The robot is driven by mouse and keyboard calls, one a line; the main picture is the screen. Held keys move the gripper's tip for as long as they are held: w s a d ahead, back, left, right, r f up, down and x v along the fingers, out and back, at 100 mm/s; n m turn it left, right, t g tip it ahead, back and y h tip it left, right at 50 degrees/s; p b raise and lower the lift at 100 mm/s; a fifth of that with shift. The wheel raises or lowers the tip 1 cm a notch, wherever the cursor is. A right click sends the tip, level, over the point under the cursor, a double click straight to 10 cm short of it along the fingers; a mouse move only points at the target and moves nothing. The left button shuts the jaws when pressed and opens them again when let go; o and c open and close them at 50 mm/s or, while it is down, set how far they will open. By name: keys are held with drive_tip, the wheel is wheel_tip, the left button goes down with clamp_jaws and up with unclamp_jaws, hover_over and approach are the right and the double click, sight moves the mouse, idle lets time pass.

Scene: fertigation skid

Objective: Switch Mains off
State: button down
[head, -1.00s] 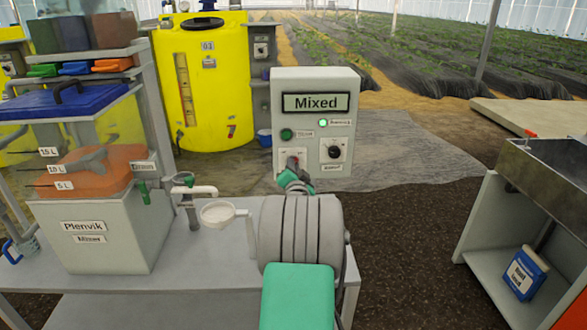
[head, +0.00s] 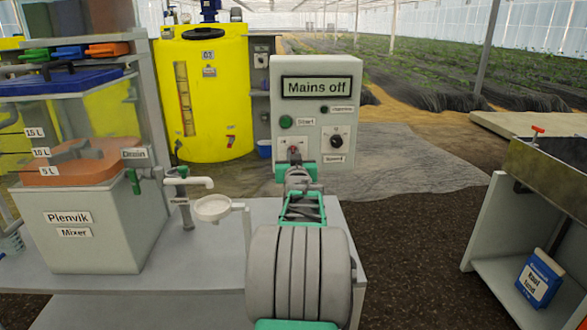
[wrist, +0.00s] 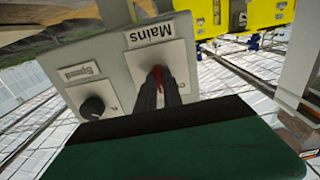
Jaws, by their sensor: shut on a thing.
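The grey control box (head: 315,72) stands on the bench, and its display (head: 316,87) reads "Mains off". The small lamp (head: 324,109) at the right under the display is dark. The red Mains switch lever (head: 294,150) is at the box's lower left; it also shows in the wrist view (wrist: 159,74), on the white plate marked Mains. My gripper (wrist: 159,86) is shut on this lever, one dark finger on each side of it. The fingers hide part of the lever and of its plate marking. In the head view my gripper (head: 295,162) covers the area below the switch.
A green Start button (head: 286,122) and a black Speed knob (head: 336,141) sit close to the switch. A Plenvik mixer (head: 85,240) and a white funnel-like cup (head: 213,208) stand left of my arm. A metal sink (head: 560,180) is at the right.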

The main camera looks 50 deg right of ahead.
drive_tip(key=n+b, duration=0.7)
drive_tip(key=n, duration=0.1)
drive_tip(key=shift+f+n+b, duration=0.15)
drive_tip(key=shift+n+b, duration=0.15)
idle(0.5)
drive_tip(key=c, duration=1.5)
unclamp_jaws()
drive_tip(key=v, duration=0.7)
drive_tip(key=shift+s+a+p, duration=0.25)
drive_tip(key=shift+s+p, duration=0.05)
drive_tip(key=shift+p, duration=0.1)
